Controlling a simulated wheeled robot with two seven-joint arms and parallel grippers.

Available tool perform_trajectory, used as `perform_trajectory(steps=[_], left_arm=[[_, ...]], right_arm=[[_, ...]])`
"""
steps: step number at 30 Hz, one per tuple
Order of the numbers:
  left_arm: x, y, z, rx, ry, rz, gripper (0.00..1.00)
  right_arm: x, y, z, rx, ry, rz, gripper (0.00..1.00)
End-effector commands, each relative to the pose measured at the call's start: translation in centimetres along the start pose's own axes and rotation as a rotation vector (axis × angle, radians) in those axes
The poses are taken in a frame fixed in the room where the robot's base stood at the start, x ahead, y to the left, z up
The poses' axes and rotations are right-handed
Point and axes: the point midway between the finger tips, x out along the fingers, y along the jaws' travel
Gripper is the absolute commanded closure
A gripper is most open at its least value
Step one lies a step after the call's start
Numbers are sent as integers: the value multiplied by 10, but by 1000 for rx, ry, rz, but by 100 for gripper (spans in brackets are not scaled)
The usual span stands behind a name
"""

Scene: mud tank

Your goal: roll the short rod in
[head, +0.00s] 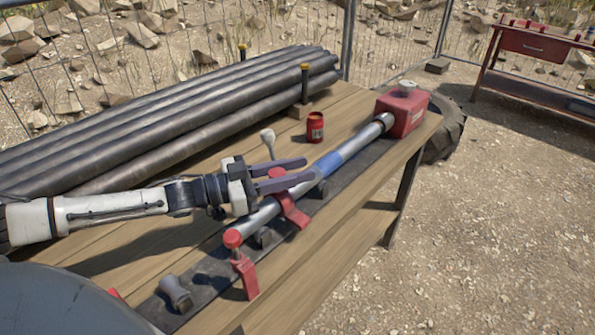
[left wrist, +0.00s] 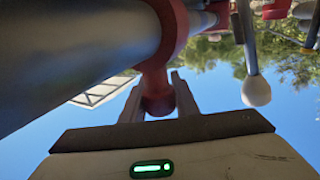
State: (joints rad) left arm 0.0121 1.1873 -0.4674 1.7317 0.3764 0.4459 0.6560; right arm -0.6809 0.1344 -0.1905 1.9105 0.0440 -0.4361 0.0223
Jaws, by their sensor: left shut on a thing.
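A silver rod with a blue band (head: 342,157) lies along the dark rail on the bench. Its far end meets a red box-shaped unit (head: 408,114). I cannot tell whether it is one rod or joined pieces. My left gripper (head: 307,171) reaches across the rod at the middle clamp. Its fingers are shut on a red knob (head: 277,173), which also shows between the fingers in the left wrist view (left wrist: 158,98). There the rod (left wrist: 75,50) fills the upper left. My right gripper is out of view.
Several long dark pipes (head: 170,115) lie behind on the wooden bench (head: 350,105). A red can (head: 315,127) and a post (head: 304,82) stand near them. A white-tipped lever (head: 268,136) rises close to my left gripper. A dark roller (head: 176,294) sits at the rail's near end.

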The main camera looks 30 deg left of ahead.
Motion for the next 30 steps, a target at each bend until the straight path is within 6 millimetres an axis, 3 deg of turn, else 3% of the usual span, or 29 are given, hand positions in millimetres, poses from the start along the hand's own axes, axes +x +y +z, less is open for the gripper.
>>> perform_trajectory(steps=[5,6,7,19,30], left_arm=[[1,-2,-2,5,3,-4,100],[1,-2,-2,5,3,-4,66],[1,-2,-2,4,3,-4,64],[-5,-1,0,1,0,-3,64],[-49,0,-1,0,-5,-2,64]], right_arm=[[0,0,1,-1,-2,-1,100],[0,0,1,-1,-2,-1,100],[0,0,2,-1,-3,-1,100],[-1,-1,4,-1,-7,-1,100],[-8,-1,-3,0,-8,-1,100]])
